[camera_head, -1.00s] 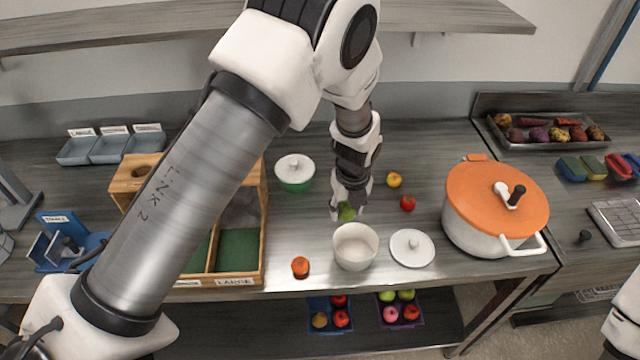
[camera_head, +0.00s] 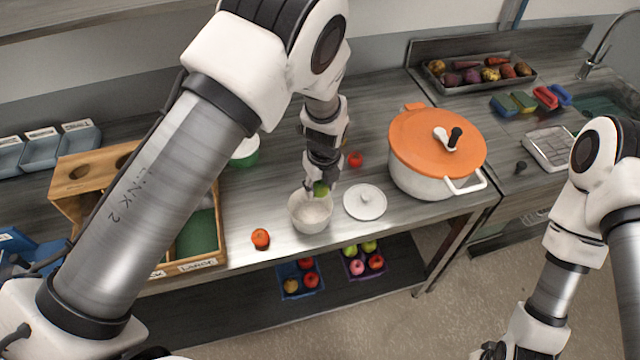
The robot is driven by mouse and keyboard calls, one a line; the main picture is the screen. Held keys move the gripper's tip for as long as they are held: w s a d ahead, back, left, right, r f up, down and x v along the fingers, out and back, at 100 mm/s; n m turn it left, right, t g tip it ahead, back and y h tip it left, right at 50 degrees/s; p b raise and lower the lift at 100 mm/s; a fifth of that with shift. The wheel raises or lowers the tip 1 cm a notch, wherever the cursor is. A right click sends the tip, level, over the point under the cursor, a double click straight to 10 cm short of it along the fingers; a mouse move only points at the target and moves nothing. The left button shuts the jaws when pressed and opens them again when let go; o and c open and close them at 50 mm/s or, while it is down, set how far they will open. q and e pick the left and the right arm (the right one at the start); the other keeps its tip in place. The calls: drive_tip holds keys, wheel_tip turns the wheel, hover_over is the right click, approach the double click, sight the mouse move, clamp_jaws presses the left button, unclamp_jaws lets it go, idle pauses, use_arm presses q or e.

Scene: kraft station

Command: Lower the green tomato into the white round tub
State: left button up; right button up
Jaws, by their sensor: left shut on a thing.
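The green tomato (camera_head: 320,188) is held in my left gripper (camera_head: 321,184), which is shut on it and points down. The tomato shows at the back rim of the white round tub (camera_head: 310,218), overlapping it in the picture. I cannot tell whether it is just above the rim or slightly inside. The fingers partly hide the tomato. The tub stands upright near the counter's front edge, and the visible inside looks empty. My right gripper (camera_head: 496,350) is at the bottom edge, cut off by the frame, away from the counter.
A white lid (camera_head: 365,202) lies right of the tub. A big white pot with an orange lid (camera_head: 437,143) stands further right. An orange-red fruit (camera_head: 260,238) lies to the left near a wooden sorting box (camera_head: 220,245). A red tomato (camera_head: 355,159) lies behind.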

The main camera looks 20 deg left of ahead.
use_arm(q)
drive_tip(key=shift+f, duration=0.1)
drive_tip(key=b, duration=0.2)
hover_over(320, 216)
drive_tip(key=shift+f, duration=2.45)
drive_tip(key=shift+s+f, duration=0.15)
drive_tip(key=o, duration=1.1)
drive_tip(key=shift+o, duration=0.2)
drive_tip(key=r, duration=0.7)
drive_tip(key=shift+s+d+r, duration=0.25)
drive_tip(key=shift+d, duration=0.05)
